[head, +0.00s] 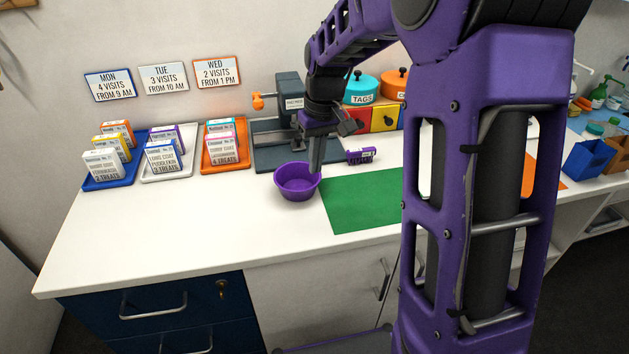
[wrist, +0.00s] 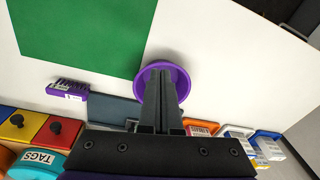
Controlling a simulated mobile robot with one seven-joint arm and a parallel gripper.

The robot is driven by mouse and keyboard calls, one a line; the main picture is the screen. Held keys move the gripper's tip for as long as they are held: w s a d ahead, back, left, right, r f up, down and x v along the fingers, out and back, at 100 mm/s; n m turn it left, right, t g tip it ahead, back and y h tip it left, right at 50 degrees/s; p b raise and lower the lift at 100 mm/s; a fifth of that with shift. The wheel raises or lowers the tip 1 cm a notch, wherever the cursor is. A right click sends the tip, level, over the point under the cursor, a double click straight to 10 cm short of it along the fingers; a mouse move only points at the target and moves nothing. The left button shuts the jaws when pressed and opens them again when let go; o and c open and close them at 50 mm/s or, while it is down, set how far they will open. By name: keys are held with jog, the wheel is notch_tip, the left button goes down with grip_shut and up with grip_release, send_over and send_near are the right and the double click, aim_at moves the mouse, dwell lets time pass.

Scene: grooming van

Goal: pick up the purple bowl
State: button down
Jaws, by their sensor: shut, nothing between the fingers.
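The purple bowl (head: 296,183) stands upright on the white counter, at the left edge of the green mat (head: 362,203). My gripper (head: 316,170) points down at the bowl's right side, with its fingers together and nothing between them. In the wrist view the fingers (wrist: 160,82) cover much of the purple bowl (wrist: 182,75), and only its rim and part of its inside show around them. I cannot tell whether the fingertips touch the bowl.
Blue (head: 86,184), white (head: 146,174) and orange (head: 243,165) trays with small boxes stand to the left. A dark press (head: 289,90) is behind the bowl. The front-left counter is clear.

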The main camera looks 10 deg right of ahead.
aim_at(312, 193)
jog(key=w+n+t+y+b, duration=0.2)
jog(key=w+n, duration=0.3)
jog(key=n, duration=0.1)
jog(key=x, duration=0.3)
jog(key=b+x, duration=0.1)
jog(key=x, duration=0.5)
jog(key=shift+s+a+f, duration=0.2)
jog(key=shift+s+a, duration=0.05)
jog(key=shift+s+d+r, duration=0.25)
jog(key=shift+s+d, duration=1.1)
jog(key=shift+s+f+b, duration=0.1)
jog(key=shift+b, duration=0.2)
